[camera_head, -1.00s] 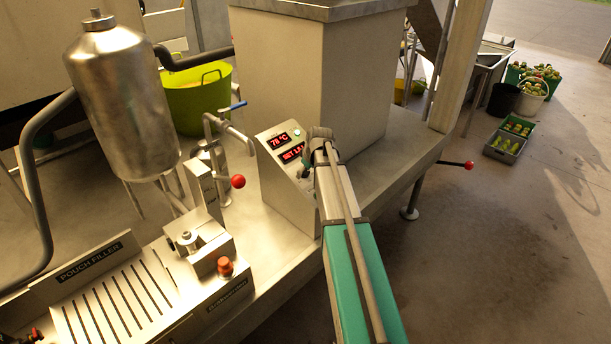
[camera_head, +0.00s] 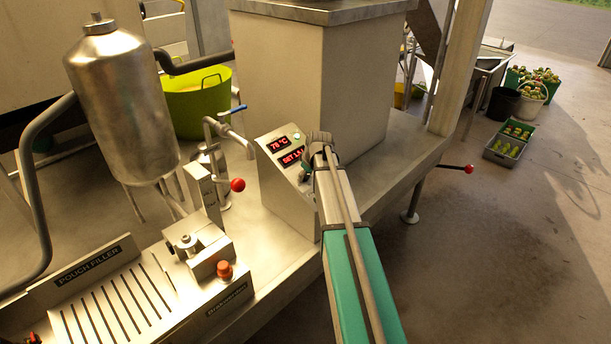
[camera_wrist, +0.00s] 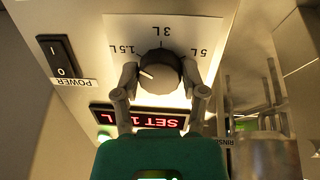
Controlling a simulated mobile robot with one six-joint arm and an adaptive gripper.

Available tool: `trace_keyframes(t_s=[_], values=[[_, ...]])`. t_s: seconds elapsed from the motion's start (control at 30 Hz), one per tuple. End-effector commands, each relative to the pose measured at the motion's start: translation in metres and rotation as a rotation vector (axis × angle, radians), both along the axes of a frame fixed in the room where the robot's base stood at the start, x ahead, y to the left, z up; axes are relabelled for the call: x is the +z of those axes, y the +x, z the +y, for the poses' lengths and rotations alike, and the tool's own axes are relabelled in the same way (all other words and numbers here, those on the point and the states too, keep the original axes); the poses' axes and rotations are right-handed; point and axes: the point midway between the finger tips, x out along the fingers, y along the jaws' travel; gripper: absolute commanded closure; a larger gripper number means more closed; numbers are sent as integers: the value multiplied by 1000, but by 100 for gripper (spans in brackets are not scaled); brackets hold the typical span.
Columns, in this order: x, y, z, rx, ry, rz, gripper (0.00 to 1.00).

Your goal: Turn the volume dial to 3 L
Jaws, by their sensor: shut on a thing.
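The pointer is on the left, near the 1.5 L side. My gripper (camera_wrist: 160,77) is shut on the dial, one finger on each side. The red display (camera_wrist: 148,119) reads SET 1 and L, partly hidden by my gripper. In the head view my gripper (camera_head: 318,140) is at the control box (camera_head: 290,196) and hides the dial.
A black POWER switch (camera_wrist: 62,58) is beside the dial panel. The pouch filler (camera_head: 120,290), a red-knobbed lever (camera_head: 238,185) and a steel tank (camera_head: 120,105) stand left of the control box. A large steel housing (camera_head: 290,80) rises behind. Open floor lies to the right.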

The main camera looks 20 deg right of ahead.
Motion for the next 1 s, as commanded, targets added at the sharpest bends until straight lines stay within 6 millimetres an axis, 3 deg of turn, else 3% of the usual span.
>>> trace_keyframes(t_s=[0.47,1.0], values=[[0,0,1,-114,59,23,93],[0,0,1,-524,264,98,93]])
